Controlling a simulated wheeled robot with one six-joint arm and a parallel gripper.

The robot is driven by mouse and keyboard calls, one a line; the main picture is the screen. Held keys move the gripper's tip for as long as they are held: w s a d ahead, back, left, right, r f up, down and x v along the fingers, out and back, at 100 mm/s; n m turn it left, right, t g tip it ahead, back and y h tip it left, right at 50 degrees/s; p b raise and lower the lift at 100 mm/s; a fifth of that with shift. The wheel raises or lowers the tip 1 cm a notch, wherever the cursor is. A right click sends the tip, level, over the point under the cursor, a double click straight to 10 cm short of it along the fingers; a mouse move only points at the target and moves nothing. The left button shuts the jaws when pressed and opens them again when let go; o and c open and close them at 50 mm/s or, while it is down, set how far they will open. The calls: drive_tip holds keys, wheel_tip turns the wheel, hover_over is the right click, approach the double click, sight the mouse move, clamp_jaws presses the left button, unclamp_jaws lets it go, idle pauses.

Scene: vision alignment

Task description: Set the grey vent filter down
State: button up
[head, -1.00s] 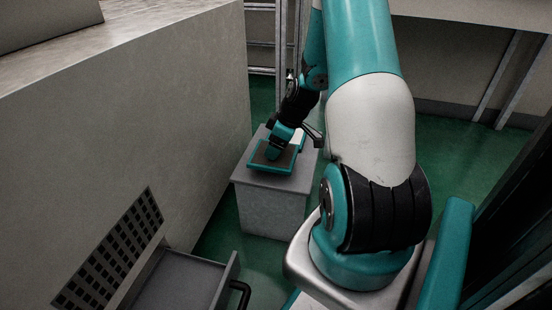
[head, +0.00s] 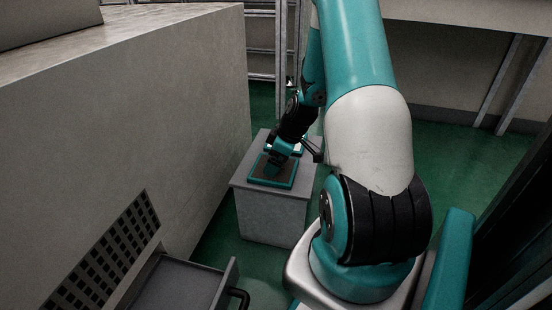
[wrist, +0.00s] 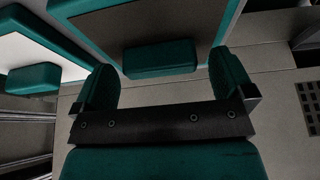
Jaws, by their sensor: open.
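The grey vent filter (head: 284,181) is a flat dark grey panel in a teal frame. It lies on top of a grey pedestal (head: 272,211) in the head view. In the wrist view its grey face (wrist: 130,22) fills the upper middle, with a teal block handle (wrist: 160,60) standing on it. My gripper (head: 273,168) is right over the filter. In the wrist view my gripper (wrist: 163,70) is open, one finger to each side of the handle, with a gap showing at both sides.
A second filter, white with a teal frame (wrist: 25,48), lies beside the grey one, partly behind my gripper in the head view. A big grey cabinet (head: 130,110) stands left, with an open drawer (head: 180,285) at lower left. Green floor (head: 450,180) is clear at right.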

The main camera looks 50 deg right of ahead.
drive_tip(key=p+v, duration=0.7)
drive_tip(key=v, duration=0.5)
drive_tip(key=w+a+r+n+y, duration=0.1)
drive_tip(key=a+r, duration=0.3)
drive_tip(key=a, duration=0.4)
drive_tip(key=w+a+r+g, duration=0.1)
drive_tip(key=a+r, duration=0.4)
drive_tip(key=a, duration=0.3)
drive_tip(key=w+a+r+n+y, duration=0.15)
drive_tip(key=a+r, duration=0.25)
drive_tip(key=a, duration=0.5)
drive_tip(key=s+a+r+g, duration=0.1)
drive_tip(key=s+a+r, duration=0.2)
drive_tip(key=s+a, duration=0.4)
drive_tip(key=s+a+r+g, duration=0.2)
drive_tip(key=s+a+r, duration=0.1)
drive_tip(key=s+a, duration=0.4)
drive_tip(key=shift+s+a+r, duration=0.25)
drive_tip(key=shift+s+a, duration=0.1)
drive_tip(key=shift+a, duration=0.15)
